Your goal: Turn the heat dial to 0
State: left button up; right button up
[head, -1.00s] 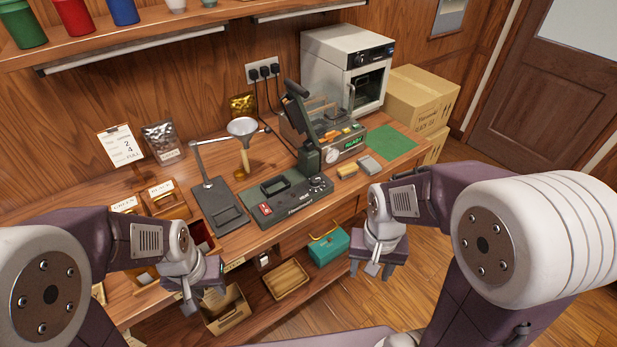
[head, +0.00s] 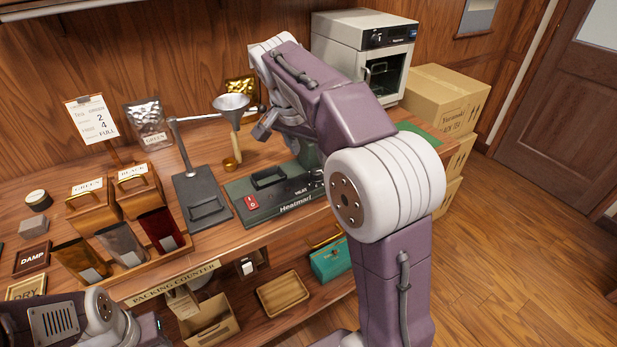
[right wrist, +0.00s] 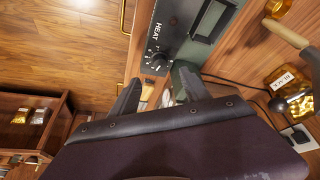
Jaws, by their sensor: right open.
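The heat dial (right wrist: 157,61) is a dark round knob with pale marks around it, beside the word HEAT in the right wrist view. I cannot read its setting. It sits on the dark sealer base, whose front panel (head: 262,203) shows in the head view; there my right arm hides the dial. My right gripper (right wrist: 160,90) is open, its two dark fingers apart, with the dial beyond their tips and not between them. In the head view only part of the right gripper (head: 266,124) shows, above the sealer. My left arm is at the lower left; its fingers are unclear.
A grey stand with a funnel (head: 231,102) is left of the sealer. Tea boxes and pouches (head: 160,228) fill the counter's left part. A white oven (head: 362,50) and cardboard boxes (head: 440,100) stand at the back right. The floor at right is clear.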

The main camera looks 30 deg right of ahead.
aim_at(316, 172)
jog(key=b+x, duration=0.3)
jog(key=x, duration=0.6)
jog(key=shift+f, duration=0.1)
grip_shut()
